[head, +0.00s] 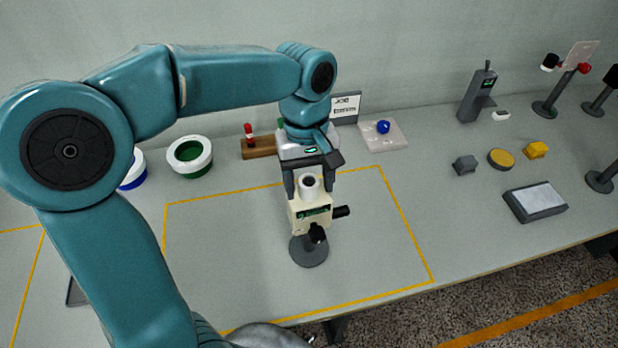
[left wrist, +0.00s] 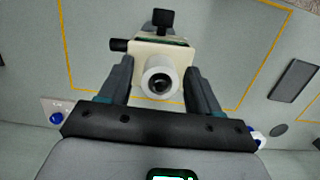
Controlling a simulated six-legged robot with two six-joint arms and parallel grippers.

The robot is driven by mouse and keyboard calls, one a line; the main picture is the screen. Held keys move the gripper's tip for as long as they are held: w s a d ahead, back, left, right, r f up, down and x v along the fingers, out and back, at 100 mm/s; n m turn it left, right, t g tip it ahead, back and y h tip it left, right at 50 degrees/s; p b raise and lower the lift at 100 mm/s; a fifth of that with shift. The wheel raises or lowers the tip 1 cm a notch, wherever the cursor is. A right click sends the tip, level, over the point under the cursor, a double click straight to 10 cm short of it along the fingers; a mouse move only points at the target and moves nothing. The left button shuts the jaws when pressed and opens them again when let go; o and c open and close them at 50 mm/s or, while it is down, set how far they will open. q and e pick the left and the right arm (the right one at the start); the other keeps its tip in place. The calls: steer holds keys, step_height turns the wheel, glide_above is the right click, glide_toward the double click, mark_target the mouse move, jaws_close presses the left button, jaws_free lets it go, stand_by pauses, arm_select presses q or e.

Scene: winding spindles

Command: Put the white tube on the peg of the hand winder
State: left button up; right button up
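The white tube (head: 309,186) stands upright on top of the cream hand winder (head: 301,222), where the peg would be. It also shows end-on in the left wrist view (left wrist: 161,78), with a dark bore; I cannot clearly make out the peg inside. The winder (left wrist: 150,48) has a dark round base, a black crank on its front and a black knob on its side. My left gripper (head: 309,190) points down over it, open. Its fingers are on either side of the tube, with a visible gap on each side. My right gripper is not in view.
A yellow line (head: 408,230) frames the table area around the winder. Behind stand a green-and-white ring (head: 190,157), a wooden block with a red-topped peg (head: 258,147) and a pale plate with a blue ball (head: 396,141). Stands and small blocks are at right.

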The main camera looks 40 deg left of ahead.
arm_select(q)
steer(key=shift+o, duration=0.3)
steer(key=shift+r, duration=0.1)
step_height(320, 180, up, 16)
steer(key=w+a+p, duration=0.1)
steer(key=a, duration=0.1)
steer(key=shift+w+p, duration=0.3)
steer(key=shift+p, duration=0.1)
steer(key=shift+d, duration=0.1)
